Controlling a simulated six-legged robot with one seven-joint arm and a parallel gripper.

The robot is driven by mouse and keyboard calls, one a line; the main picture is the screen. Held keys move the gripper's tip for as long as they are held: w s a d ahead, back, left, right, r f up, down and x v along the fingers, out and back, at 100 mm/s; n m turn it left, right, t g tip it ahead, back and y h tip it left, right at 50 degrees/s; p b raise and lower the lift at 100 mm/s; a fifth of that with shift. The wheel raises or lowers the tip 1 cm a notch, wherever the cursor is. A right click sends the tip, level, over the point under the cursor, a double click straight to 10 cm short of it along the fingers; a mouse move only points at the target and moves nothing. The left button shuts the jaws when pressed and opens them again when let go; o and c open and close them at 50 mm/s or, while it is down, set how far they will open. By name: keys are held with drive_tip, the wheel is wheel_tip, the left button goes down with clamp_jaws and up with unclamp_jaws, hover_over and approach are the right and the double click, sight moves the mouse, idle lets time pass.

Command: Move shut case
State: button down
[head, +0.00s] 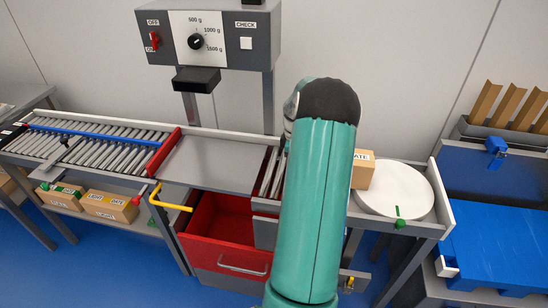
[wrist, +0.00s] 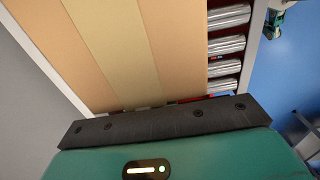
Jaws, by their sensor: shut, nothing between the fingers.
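A brown cardboard case (head: 362,172) with a white label ending in "ATE" stands on the conveyor, just left of the white round plate. My teal arm hides most of it in the head view. In the wrist view the case (wrist: 88,40) fills the upper middle, its flat face crossed by a paler tape band. My gripper (wrist: 165,118) shows as a dark bar at the near edge of the case, shut and empty. Whether it touches the case I cannot tell. The head view hides my gripper behind my arm.
Metal rollers (wrist: 228,45) lie right of the case. A white round plate (head: 394,188) is at the conveyor's right end. A red drawer (head: 222,222) stands open below. A dial panel (head: 212,35) rises behind. More cartons (head: 108,205) sit on a low shelf at left.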

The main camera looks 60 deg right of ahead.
sight(359, 169)
drive_tip(key=s+d, duration=0.3)
drive_tip(key=s, duration=0.4)
drive_tip(key=s+d, duration=0.3)
drive_tip(key=s, duration=0.4)
drive_tip(key=s+d, duration=0.3)
drive_tip(key=s, duration=0.4)
